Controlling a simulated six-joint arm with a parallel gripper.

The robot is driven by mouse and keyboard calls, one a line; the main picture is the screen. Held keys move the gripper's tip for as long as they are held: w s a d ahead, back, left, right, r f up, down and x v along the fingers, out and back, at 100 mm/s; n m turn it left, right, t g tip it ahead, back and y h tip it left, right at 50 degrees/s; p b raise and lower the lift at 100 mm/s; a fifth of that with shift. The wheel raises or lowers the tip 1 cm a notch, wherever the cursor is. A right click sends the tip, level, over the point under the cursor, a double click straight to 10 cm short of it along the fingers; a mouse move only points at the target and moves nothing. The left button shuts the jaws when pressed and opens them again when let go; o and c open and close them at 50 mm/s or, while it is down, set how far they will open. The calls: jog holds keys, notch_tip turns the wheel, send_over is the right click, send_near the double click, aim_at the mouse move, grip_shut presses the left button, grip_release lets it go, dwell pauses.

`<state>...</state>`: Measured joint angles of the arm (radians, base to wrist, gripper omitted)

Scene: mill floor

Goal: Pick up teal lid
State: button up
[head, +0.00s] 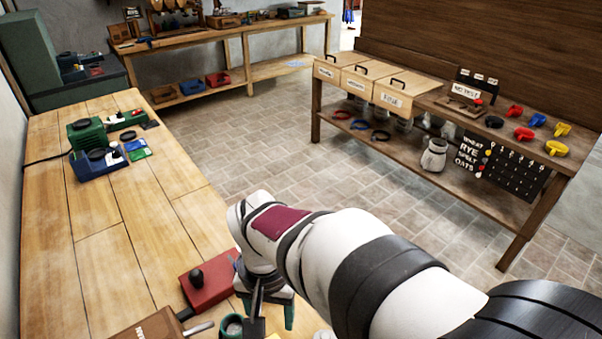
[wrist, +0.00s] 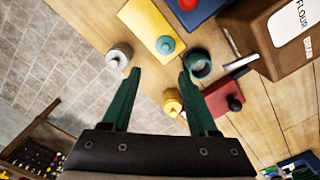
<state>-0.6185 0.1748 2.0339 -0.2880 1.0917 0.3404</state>
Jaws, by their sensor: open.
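In the wrist view, a small round teal piece with a knob, which looks like the teal lid (wrist: 165,44), sits on a yellow block (wrist: 147,22). To its right stands an open teal jar (wrist: 198,68) with a dark inside; its rim also shows at the bottom of the head view (head: 232,325). In the head view my arm hides the lid.
A grey-white jar (wrist: 119,57) stands left of the fingers, and a yellow one (wrist: 172,103) shows between them. A red block (head: 208,284) with a dark knob and a brown flour box (wrist: 262,38) are close by.

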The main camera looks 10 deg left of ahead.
jog(key=f, duration=0.5)
jog(key=a+f, duration=0.1)
jog(key=f, duration=1)
jog(key=shift+w+a+f, duration=0.2)
jog(key=shift+a, duration=0.05)
grip_shut()
